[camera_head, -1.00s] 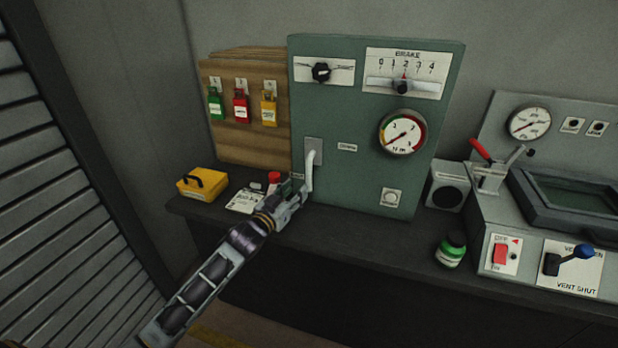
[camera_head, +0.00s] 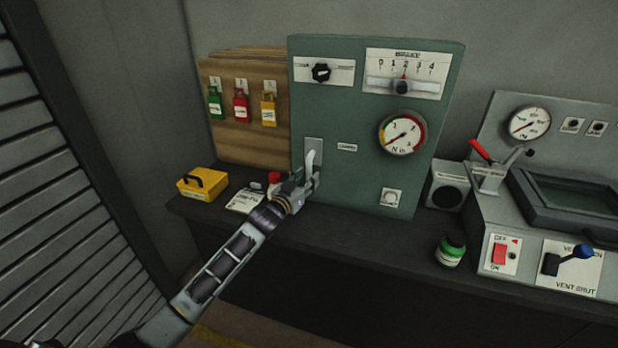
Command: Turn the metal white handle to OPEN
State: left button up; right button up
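The white metal handle (camera_head: 311,160) is on the left side of the green panel (camera_head: 345,110), in front of a grey mounting plate (camera_head: 313,145). Its upper part shows and points up; its lower part is hidden behind my gripper. My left gripper (camera_head: 308,182) is at the lower part of the handle, very close to it or touching. Its fingers are small and overlap the handle, so I cannot tell whether they are open or shut on it. A small label (camera_head: 347,147) to the right of the handle is too small to read surely. My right gripper is not in view.
A yellow box (camera_head: 202,184), a white card (camera_head: 245,200) and a red-topped item (camera_head: 274,177) lie left of the gripper on the dark bench (camera_head: 370,245). A green jar (camera_head: 451,250) and a grey console (camera_head: 530,220) are at right. The bench front between is clear.

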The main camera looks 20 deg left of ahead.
pick_arm(q)
jog(key=shift+x, duration=0.8)
grip_shut()
